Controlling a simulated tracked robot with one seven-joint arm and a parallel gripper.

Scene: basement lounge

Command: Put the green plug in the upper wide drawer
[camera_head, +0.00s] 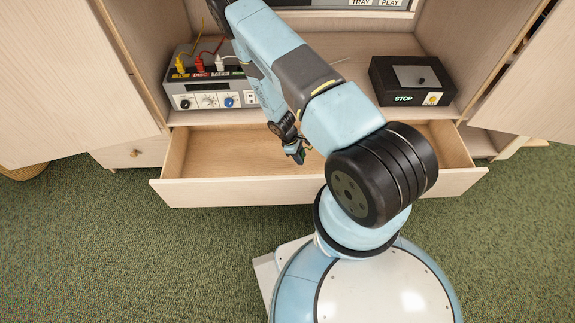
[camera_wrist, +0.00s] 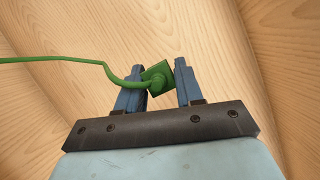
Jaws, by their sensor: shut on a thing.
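My gripper (camera_head: 297,150) is over the open upper wide drawer (camera_head: 215,193), inside its outline and behind its front panel. In the wrist view my gripper (camera_wrist: 160,85) is shut on the green plug (camera_wrist: 157,78), which sits between the two blue fingers. A green cable runs from the plug to the left edge of that view. Pale wood fills the background there. Whether the plug touches the drawer floor cannot be told. In the head view the plug is too small to make out, and my arm hides the drawer's middle right.
On the shelf above stands a grey box (camera_head: 210,101) with yellow, red and white plugs. A black player (camera_head: 411,80) with a STOP display stands at the right. Cabinet doors (camera_head: 70,85) stand open on both sides. Green carpet (camera_head: 120,250) in front is clear.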

